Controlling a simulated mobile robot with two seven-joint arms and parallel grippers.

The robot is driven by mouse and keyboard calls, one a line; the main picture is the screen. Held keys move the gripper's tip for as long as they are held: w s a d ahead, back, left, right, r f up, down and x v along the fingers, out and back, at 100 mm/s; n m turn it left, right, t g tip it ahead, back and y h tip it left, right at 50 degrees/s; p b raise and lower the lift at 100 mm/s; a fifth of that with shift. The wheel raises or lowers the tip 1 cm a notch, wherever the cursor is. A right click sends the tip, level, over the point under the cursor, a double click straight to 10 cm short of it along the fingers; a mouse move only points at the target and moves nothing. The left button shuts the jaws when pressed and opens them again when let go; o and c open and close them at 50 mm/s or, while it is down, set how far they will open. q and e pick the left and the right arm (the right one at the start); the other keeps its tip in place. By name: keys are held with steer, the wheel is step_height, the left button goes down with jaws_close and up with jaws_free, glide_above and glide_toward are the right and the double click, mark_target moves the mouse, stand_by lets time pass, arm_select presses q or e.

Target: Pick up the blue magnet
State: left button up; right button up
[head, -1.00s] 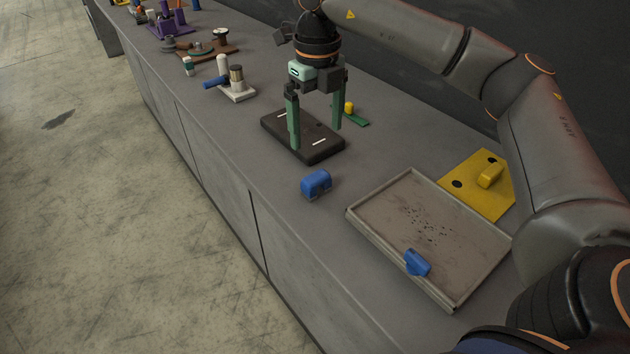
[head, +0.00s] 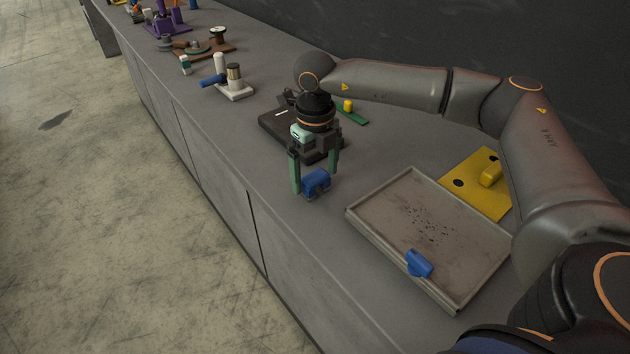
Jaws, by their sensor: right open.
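A rounded blue block (head: 316,184), which looks like the blue magnet, sits on the grey counter just left of the shallow tray. My right gripper (head: 314,181) is open above it, pointing down, with one green finger on each side of the block in the head view. I cannot tell whether the fingers touch it. A second blue piece (head: 419,264) lies on the tray near its front edge. My left gripper is not in view.
The shallow tray (head: 384,237) holds dark specks. A yellow plate (head: 481,199) with a yellow handle lies behind it. A dark block (head: 270,125) and a green piece (head: 356,117) are behind my gripper. A white stand (head: 238,92) and other items stand farther left.

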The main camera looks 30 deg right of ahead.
steer(key=shift+f, duration=0.75)
steer(key=shift+c, duration=0.4)
steer(key=c, duration=1.4)
